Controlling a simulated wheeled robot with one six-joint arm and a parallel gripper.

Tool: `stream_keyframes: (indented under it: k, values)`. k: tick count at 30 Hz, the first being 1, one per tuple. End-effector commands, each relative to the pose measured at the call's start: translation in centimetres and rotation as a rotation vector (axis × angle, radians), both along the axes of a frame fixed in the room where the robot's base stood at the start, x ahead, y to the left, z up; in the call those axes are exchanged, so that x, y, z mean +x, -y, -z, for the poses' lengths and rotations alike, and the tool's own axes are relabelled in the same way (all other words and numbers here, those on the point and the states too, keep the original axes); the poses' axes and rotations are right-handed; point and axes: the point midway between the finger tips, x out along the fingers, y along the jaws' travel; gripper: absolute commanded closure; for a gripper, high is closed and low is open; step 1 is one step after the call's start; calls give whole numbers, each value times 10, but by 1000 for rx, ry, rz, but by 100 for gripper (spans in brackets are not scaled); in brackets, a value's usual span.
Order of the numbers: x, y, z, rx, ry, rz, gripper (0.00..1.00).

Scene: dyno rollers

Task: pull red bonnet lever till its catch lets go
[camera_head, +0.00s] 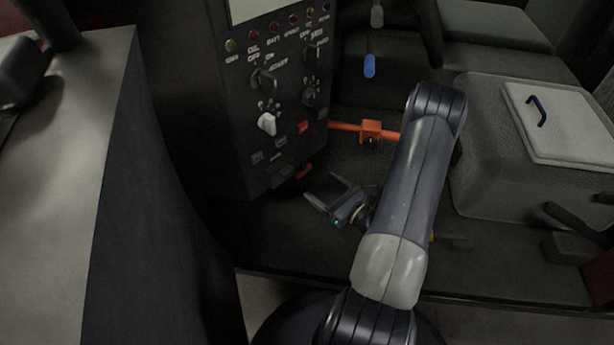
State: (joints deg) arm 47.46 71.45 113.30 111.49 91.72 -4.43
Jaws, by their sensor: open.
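A small red lever (304,172) sticks out at the lower right edge of the black control console. It is probably the bonnet lever; no label on it can be read. My gripper (319,185) is open and empty, just below and to the right of this lever. Its two fingers point up and left towards the console's lower edge. A small gap seems to show between the fingertips and the lever, but depth is hard to judge. The lever's mount and catch are not clearly visible.
The console (228,110) carries knobs, a white knob (267,123) and a red switch (303,127). An orange bar with a block (371,128) crosses behind my arm. A blue-tipped stalk (370,66) hangs above. A grey box (490,140) stands right. Dark floor lies below.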

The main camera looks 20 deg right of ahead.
Motion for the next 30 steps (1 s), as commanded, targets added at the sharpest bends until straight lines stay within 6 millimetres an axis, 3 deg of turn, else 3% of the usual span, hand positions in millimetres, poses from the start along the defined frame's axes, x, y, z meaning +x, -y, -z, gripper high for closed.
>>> stream_keyframes:
  k: [6, 13, 25, 30]
  values:
    - [32, -14, 1, -1, 3, -6, 24]
    - [55, -22, 0, -2, 2, -3, 24]
    - [62, -24, 0, 0, 1, -1, 24]
    - [62, -24, 0, 0, 1, -1, 36]
